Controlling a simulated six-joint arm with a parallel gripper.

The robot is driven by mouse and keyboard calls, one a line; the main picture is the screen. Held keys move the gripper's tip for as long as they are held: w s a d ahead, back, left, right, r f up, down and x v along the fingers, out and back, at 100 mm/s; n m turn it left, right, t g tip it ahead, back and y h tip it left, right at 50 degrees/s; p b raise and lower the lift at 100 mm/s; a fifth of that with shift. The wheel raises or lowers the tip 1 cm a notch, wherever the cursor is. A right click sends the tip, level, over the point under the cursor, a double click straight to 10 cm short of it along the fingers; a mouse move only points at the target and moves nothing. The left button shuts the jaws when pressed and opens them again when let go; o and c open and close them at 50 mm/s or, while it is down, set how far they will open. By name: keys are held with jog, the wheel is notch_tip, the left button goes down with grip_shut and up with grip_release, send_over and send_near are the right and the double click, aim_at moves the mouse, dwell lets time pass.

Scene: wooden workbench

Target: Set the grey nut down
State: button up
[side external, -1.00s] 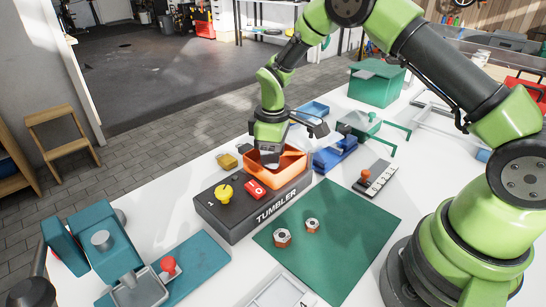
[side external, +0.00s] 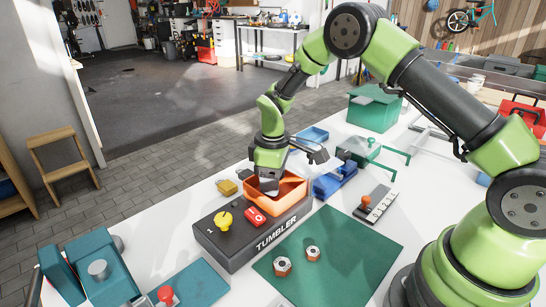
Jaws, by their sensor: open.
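My gripper (side external: 268,189) points down into the orange tray (side external: 290,200) on top of the black tumbler (side external: 243,238). Its jaws are open, with their tips low in the tray near its left end. I cannot make out a nut between or under them; the tray's wall and my gripper hide much of the inside. Two hex nuts with coppery sides and pale tops lie apart on the green mat (side external: 345,248): a larger nut (side external: 283,266) and a smaller nut (side external: 313,253). No plainly grey nut shows.
The tumbler has a yellow knob (side external: 223,220) and a red switch (side external: 255,216). A teal press (side external: 98,270) is front left. Most of the mat is clear.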

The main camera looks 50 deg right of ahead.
jog(key=s+r+m+t, duration=0.2)
jog(key=s+r, duration=0.1)
jog(key=r, duration=1.4)
jog(key=s+a+r+m+t, duration=0.1)
jog(key=s+r+m, duration=0.1)
jog(key=s, duration=0.4)
jog(key=s+a+r+m+t+y, duration=0.1)
jog(key=s+r+m+t, duration=0.1)
jog(key=s, duration=0.5)
jog(key=s+a+r+m+t+y, duration=0.1)
jog(key=s+r+m+t, duration=0.1)
jog(key=s, duration=0.5)
jog(key=shift+s+a+r+m, duration=0.25)
jog(key=shift+r+m, duration=0.35)
jog(key=shift+m, duration=0.4)
jog(key=shift+o, duration=0.2)
jog(key=shift+w, duration=0.1)
